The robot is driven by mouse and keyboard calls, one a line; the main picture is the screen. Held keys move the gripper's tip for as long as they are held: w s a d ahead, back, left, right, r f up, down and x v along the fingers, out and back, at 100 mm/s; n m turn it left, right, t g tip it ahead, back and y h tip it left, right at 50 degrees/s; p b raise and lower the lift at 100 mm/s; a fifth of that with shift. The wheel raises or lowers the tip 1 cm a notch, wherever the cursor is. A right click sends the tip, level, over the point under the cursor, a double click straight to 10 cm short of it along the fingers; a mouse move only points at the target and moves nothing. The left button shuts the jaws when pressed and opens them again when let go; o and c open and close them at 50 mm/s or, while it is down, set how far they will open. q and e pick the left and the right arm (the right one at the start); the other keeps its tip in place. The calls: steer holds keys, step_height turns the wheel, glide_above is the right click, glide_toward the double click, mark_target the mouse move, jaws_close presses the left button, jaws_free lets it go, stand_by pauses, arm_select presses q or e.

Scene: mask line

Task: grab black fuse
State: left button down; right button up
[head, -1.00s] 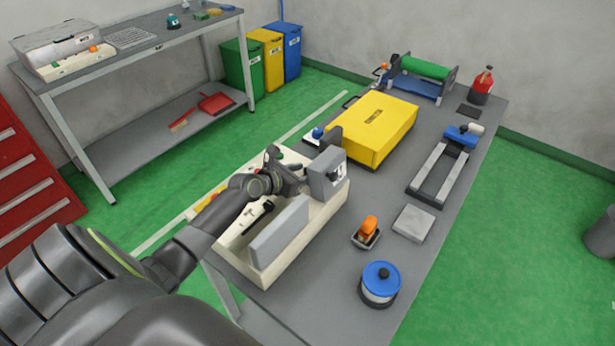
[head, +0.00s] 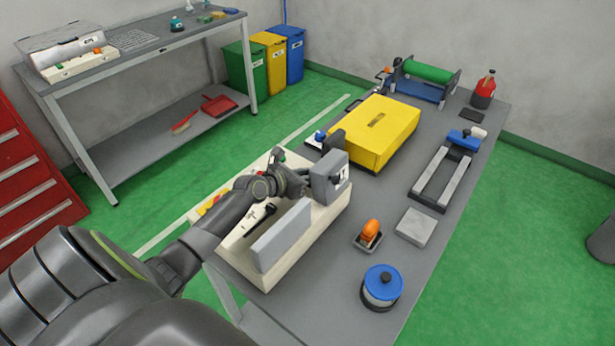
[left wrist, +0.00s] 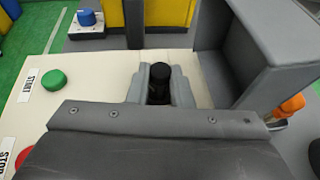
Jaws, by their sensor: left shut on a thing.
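The black fuse (left wrist: 159,82) is a short dark cylinder with a rounded top, seen in the left wrist view. My left gripper (left wrist: 160,92) is shut on it, with a grey finger on each side. In the head view my left gripper (head: 296,185) is low over the cream machine (head: 315,226), close beside its grey block (head: 328,177). The fuse is hidden by the gripper in the head view, and its lower end is hidden in the wrist view. My right gripper is not in view.
The machine has a green start button (left wrist: 54,80), a red stop button (left wrist: 25,157) and a grey plate (head: 281,236). A yellow box (head: 375,133) stands behind it. An orange-handled item (head: 371,230) and a blue-lidded container (head: 382,284) stand to its right.

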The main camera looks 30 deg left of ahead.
arm_select(q)
step_height(320, 180, up, 18)
steer(key=p, duration=0.6)
steer(key=shift+p, duration=0.4)
